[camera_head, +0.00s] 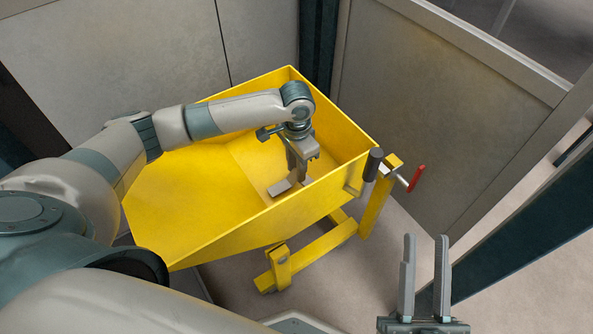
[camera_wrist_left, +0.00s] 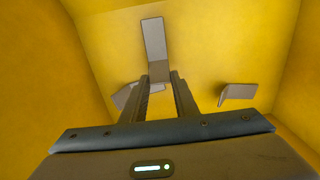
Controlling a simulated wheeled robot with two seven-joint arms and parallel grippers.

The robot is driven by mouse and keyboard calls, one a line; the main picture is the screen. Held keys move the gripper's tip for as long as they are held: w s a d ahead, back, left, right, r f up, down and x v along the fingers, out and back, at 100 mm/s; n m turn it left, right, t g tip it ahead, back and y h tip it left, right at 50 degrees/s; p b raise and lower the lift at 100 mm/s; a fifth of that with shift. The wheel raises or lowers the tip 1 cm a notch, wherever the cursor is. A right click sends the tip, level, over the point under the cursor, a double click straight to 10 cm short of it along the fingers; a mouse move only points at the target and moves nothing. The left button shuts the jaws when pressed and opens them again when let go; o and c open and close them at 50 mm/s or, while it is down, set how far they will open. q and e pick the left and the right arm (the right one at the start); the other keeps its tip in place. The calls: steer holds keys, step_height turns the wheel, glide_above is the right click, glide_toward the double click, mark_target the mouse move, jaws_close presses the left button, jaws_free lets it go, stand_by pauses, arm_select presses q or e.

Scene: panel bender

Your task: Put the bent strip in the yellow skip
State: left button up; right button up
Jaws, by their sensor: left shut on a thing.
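My left gripper (camera_head: 296,172) is inside the yellow skip (camera_head: 180,200), pointing down near its right end. In the left wrist view, its two fingers (camera_wrist_left: 160,78) are shut on a grey bent strip (camera_wrist_left: 153,38), which reaches out beyond the fingertips. One more grey bent piece (camera_wrist_left: 238,92) lies in the skip to the right, and another (camera_wrist_left: 123,95) is partly hidden behind the left finger. In the head view, grey metal (camera_head: 280,187) shows below the gripper; I cannot tell which piece it is. My right gripper (camera_head: 426,240) is open and empty, outside the skip.
The skip has a tall rim and stands on a yellow frame (camera_head: 312,255). A lever with a red grip (camera_head: 416,178) sticks out at its right. Grey panels (camera_head: 440,110) and a dark post (camera_head: 318,50) stand behind. Bare floor lies to the right.

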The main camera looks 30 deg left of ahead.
arm_select(q)
steer(key=shift+f, duration=0.5)
arm_select(e)
steer(key=shift+s+r+t, duration=0.4)
steer(key=shift+r, duration=0.15)
arm_select(q)
steer(key=o, duration=0.8)
steer(key=shift+f, duration=0.1)
steer(key=shift+o, duration=1.3)
arm_select(e)
steer(key=shift+w+f, duration=0.2)
steer(key=shift+f, duration=0.05)
